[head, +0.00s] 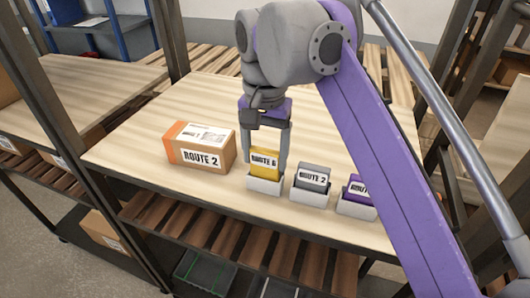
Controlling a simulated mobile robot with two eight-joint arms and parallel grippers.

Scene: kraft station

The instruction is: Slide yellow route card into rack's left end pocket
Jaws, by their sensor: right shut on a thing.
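The yellow route card (264,163), marked ROUTE 6 as far as I can read, stands upright with its lower edge in or just behind the front wall of the rack's left end pocket (265,185). How deep it sits is hard to tell. My right gripper (266,160) reaches down from above, one finger at each side of the card, shut on it. The rack's middle pocket (309,197) holds a grey card (313,177) marked ROUTE 2. The right pocket (354,209) holds a purple card (359,187), partly hidden by my right arm. My left gripper is out of view.
A cardboard box (200,148) with an orange end and a ROUTE 2 label stands left of the rack on the wooden table (130,150). The rack is near the table's front edge. A slatted shelf (210,240) lies below. Dark metal posts stand at the sides.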

